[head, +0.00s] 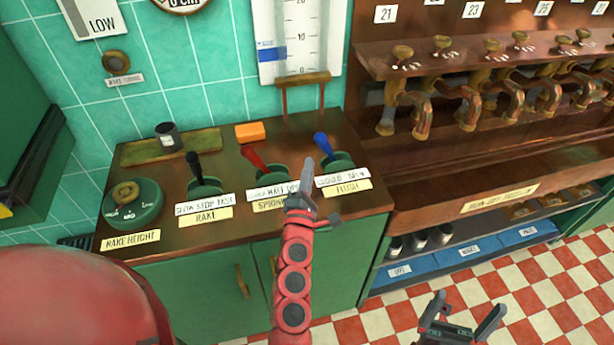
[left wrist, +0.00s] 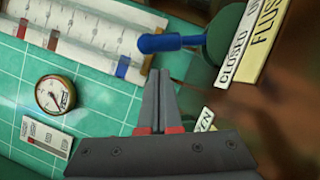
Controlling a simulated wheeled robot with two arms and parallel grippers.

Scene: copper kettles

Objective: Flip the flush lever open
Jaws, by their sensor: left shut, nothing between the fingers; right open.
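The flush lever (head: 322,143) has a blue handle on a green round base, at the right end of the wooden counter; its handle leans back towards the wall. Its yellow FLUSH label (head: 349,187) is just in front. My left gripper (head: 309,165) is shut and empty, just left of the blue handle in the head view. In the left wrist view the blue handle (left wrist: 170,42) lies just beyond the closed fingertips (left wrist: 158,74); I cannot tell whether they touch. My right gripper (head: 462,318) is open and empty over the checkered floor.
A red lever (head: 254,158) and a black lever (head: 194,165) stand left of the flush lever. An orange block (head: 250,132), a dark cup (head: 167,136) and a green dial (head: 133,207) are also on the counter (head: 225,240). A wooden rack with taps (head: 420,112) stands at right.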

